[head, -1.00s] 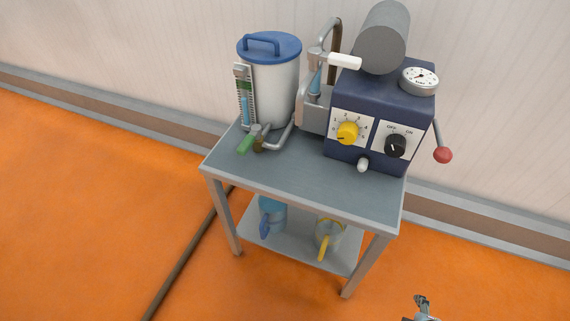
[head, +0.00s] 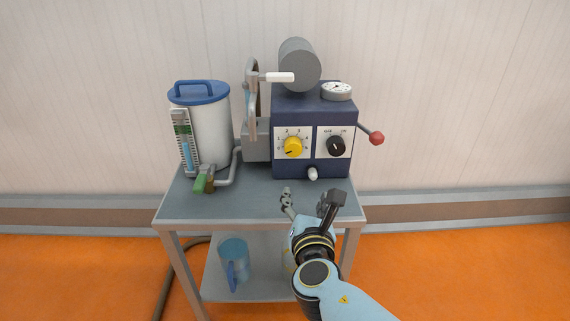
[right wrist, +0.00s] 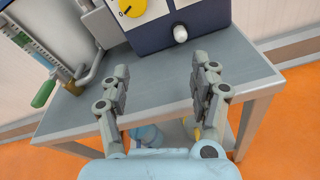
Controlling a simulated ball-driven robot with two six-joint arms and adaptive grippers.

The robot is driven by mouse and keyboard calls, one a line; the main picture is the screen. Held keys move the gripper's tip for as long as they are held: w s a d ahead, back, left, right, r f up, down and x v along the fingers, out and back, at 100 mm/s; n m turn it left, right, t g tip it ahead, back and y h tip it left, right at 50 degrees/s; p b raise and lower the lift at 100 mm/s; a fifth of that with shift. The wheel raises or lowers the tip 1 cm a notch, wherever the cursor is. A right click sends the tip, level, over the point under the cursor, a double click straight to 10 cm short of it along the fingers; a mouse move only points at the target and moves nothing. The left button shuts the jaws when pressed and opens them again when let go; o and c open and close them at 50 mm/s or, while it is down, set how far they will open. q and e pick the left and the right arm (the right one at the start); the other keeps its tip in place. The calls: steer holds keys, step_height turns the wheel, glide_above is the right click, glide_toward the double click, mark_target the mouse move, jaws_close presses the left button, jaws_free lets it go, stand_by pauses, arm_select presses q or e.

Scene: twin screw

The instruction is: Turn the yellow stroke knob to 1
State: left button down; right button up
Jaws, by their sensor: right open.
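The yellow stroke knob (head: 292,147) sits on a white numbered plate on the front of the dark blue machine (head: 312,104). Its dark pointer mark points left, near the low end of the scale, around 0. In the right wrist view the knob (right wrist: 132,7) is cut off by the top edge. My right gripper (head: 310,197) is open and empty, in front of and below the knob, over the table's front part. It also shows in the right wrist view (right wrist: 160,85), fingers spread and touching nothing. My left gripper is not in view.
A black off/on knob (head: 336,146) is right of the yellow one, and a white-tipped lever (head: 312,174) is below. A red-ball lever (head: 376,138) sticks out right. A white canister (head: 212,129) with a green-handled valve (head: 201,183) stands left on the grey table (head: 250,206).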

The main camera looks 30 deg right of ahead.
mark_target(294, 150)
steer(key=shift+n+t+h, duration=0.4)
steer(key=shift+n+t, duration=0.4)
steer(key=w+d+r, duration=0.1)
steer(key=w, duration=0.2)
steer(key=w+d+r+b, duration=0.1)
steer(key=w+d+r, duration=0.1)
steer(key=w, duration=0.2)
steer(key=w+d+r+b, duration=0.1)
steer(key=w, duration=0.3)
steer(key=shift+w+d+r, duration=0.1)
steer(key=shift+d+r, duration=0.05)
steer(key=shift+d, duration=0.2)
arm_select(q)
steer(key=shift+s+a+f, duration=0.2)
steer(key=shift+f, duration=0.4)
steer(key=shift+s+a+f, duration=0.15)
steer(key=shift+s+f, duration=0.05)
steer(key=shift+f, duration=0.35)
arm_select(e)
steer(key=c, duration=1.2)
